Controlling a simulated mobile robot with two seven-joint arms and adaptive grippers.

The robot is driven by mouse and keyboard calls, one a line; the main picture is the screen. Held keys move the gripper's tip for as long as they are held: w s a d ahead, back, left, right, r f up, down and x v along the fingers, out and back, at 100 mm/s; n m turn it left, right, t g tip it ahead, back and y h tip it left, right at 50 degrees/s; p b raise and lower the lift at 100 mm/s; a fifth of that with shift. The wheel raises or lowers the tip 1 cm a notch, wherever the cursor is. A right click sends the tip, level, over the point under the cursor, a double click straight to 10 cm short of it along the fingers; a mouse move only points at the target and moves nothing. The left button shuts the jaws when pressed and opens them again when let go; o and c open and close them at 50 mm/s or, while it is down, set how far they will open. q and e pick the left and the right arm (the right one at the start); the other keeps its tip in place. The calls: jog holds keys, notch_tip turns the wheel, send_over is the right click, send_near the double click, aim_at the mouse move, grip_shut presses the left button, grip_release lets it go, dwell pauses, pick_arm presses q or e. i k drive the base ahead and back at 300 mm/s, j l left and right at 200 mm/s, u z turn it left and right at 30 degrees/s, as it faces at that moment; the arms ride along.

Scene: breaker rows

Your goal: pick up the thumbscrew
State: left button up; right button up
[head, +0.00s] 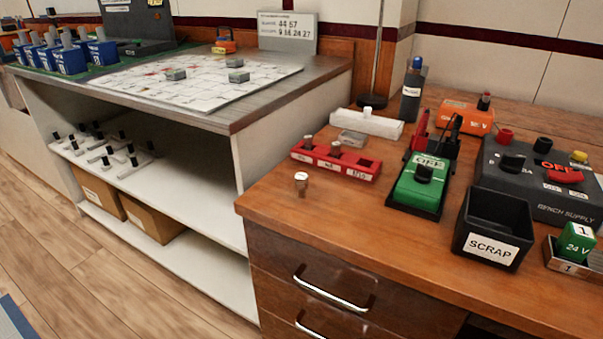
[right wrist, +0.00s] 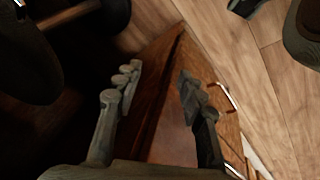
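A small thumbscrew (head: 302,181) with a pale round head stands alone on the wooden desk, near its left edge in the head view. Similar pale-headed pieces stand in a red labelled rack (head: 352,168) just behind it. In the right wrist view my right gripper (right wrist: 157,75) has its two fingers spread apart with nothing between them. The wooden desk front with a metal handle shows beyond the fingers, and the thumbscrew is not seen there. Neither gripper shows in the head view, so my left gripper is out of sight.
Behind the rack are a white block (head: 366,123) and a dark bottle (head: 413,90). To the right are a green device (head: 421,183), a black SCRAP bin (head: 491,226) and a bench supply (head: 530,165). The desk front around the thumbscrew is clear. A shelf unit (head: 240,190) adjoins at left.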

aim_at(300, 179)
jog(key=i+j, duration=0.1)
jog(key=j, duration=0.35)
jog(key=i+j, duration=0.1)
jog(key=j, duration=0.35)
jog(key=i+j, duration=0.1)
jog(key=j, duration=0.3)
jog(key=i+j+z, duration=0.1)
jog(key=j, duration=0.45)
jog(key=i+j+z, duration=0.1)
jog(key=j, duration=0.45)
jog(key=j+z, duration=0.1)
jog(key=z, duration=2.35)
